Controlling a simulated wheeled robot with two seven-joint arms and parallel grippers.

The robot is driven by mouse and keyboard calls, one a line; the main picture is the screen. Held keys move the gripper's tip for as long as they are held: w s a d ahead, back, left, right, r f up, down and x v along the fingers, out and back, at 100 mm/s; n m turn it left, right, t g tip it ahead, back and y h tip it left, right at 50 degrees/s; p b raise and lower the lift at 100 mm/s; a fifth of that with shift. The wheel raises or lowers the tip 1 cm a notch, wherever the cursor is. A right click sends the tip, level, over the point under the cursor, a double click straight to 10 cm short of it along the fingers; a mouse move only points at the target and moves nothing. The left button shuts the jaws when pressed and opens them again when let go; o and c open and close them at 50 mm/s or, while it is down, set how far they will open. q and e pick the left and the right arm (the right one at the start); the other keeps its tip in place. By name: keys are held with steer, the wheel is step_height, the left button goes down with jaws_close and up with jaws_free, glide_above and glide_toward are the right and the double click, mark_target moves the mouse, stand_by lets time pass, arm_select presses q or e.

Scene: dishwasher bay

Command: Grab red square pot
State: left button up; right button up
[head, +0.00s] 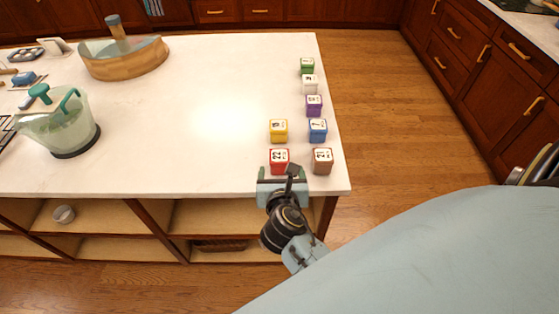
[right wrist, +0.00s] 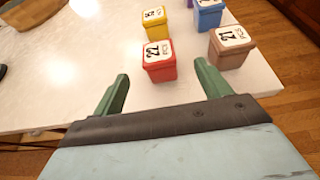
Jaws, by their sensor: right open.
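The red square pot (head: 279,160) stands upright near the front edge of the white counter, with a white label numbered 22 on its top. It also shows in the right wrist view (right wrist: 160,66), ahead of and between the two green fingers. My right gripper (head: 281,172) is open and empty at the counter's front edge, just short of the pot. In the right wrist view the fingers (right wrist: 163,84) are spread wider than the pot, which looks apart from both. My left gripper is not in view.
A brown pot (head: 322,160) stands close to the right of the red one. A yellow pot (head: 278,130) and a blue pot (head: 317,130) stand behind, with purple, white and green pots farther back. The counter (head: 190,150) left of the pots is clear.

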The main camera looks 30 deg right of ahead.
mark_target(280, 159)
steer(key=x, duration=0.4)
steer(key=shift+f, duration=0.1)
steer(key=x, duration=0.2)
steer(key=b+x, duration=0.1)
steer(key=x, duration=0.2)
steer(key=shift+w+a+f, duration=0.1)
steer(key=shift+w+f, duration=0.05)
steer(key=shift+f, duration=0.35)
steer(key=c, duration=1.2)
